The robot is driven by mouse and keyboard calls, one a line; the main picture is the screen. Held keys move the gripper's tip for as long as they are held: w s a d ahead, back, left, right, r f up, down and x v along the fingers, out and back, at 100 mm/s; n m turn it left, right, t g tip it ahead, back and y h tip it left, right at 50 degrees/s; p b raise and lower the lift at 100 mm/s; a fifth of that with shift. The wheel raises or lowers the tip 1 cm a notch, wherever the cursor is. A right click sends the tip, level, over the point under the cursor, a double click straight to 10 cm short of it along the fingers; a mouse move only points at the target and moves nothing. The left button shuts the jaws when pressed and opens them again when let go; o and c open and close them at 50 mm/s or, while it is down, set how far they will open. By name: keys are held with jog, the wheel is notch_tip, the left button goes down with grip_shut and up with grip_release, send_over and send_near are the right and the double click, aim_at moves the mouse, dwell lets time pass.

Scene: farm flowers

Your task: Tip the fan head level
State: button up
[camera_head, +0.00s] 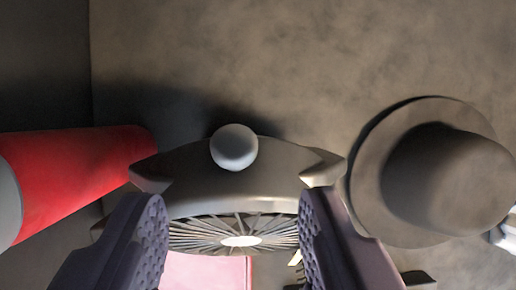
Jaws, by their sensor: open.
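The fan head (240,172) is in the middle of the view. It is a grey housing with a round knob (234,147) on top and a ring of thin radial slats around a bright hub below. My gripper (235,228) is open, with one dark ridged finger on each side of the fan head's lower part. The fingers overlap its edges in the picture; I cannot tell whether they touch it. The fan's stand is hidden.
A red cylinder (75,172) with a grey end lies at the left. A grey-brown hat (432,175) is close at the right. A pink flat thing (205,272) shows below the fan head. The mottled brown surface (300,60) above is bare.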

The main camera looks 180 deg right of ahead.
aim_at(233, 152)
jog(key=b+x, duration=0.1)
jog(key=x, duration=0.4)
jog(key=shift+w+f, duration=0.15)
jog(key=shift+f, duration=0.1)
grip_shut()
